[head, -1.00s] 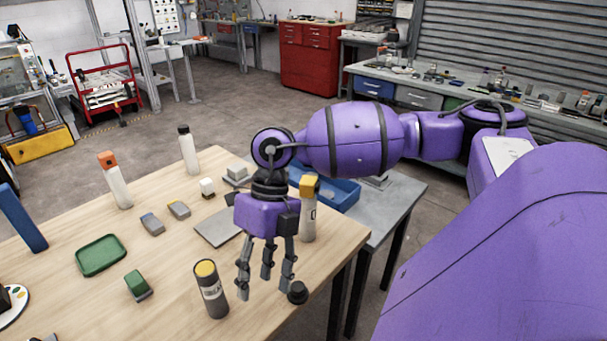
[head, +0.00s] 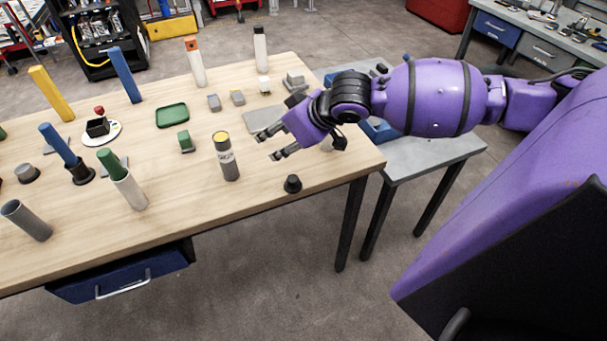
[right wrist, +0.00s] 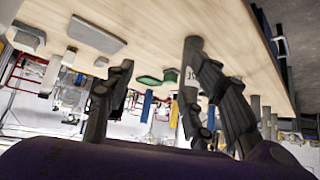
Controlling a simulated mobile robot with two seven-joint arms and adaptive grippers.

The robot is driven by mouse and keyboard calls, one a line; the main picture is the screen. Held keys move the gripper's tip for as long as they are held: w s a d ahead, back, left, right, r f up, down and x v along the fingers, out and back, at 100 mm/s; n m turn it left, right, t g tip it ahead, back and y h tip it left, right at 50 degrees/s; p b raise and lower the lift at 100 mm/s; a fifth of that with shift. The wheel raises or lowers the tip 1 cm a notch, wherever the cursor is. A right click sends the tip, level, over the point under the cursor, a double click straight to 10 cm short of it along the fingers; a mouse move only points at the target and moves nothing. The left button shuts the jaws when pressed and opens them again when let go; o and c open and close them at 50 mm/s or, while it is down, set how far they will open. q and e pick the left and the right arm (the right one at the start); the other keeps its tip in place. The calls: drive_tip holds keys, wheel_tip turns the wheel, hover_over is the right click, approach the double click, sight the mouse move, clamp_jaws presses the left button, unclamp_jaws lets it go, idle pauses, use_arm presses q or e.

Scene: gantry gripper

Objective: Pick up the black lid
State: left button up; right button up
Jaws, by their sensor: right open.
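The black lid (head: 292,184) is a small dark round piece lying on the wooden table (head: 240,206) near its right front edge. My right gripper (head: 269,144) is open and empty. It points left in the head view, above the table, behind the lid and apart from it. Its spread fingers also show in the right wrist view (right wrist: 165,105), with the table upside down at the top. I cannot make out the lid there. My left gripper is not in view.
A grey can with a yellow top (head: 227,157) stands left of the lid, near my right fingers. A green tray (head: 172,115), a green-topped block (head: 186,141) and a grey plate (head: 262,121) lie farther back. Table around the lid is clear.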

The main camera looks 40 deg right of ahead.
sight(299, 186)
drive_tip(key=s+d+f+m+g+h, duration=0.1)
drive_tip(key=s+d+f+g+h, duration=0.1)
drive_tip(key=s+f+g, duration=0.4)
drive_tip(key=shift+t, duration=0.9)
drive_tip(key=x, duration=0.4)
drive_tip(key=s+x, duration=0.1)
drive_tip(key=shift+w+a+f+b, duration=0.1)
drive_tip(key=shift+w+f+b, duration=0.05)
drive_tip(key=shift+f+b, duration=0.35)
drive_tip(key=shift+w+f, duration=0.15)
drive_tip(key=shift+f, duration=0.15)
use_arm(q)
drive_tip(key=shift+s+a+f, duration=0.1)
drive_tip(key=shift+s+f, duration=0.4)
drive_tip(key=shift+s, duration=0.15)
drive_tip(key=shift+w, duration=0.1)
use_arm(e)
drive_tip(key=c, duration=0.8)
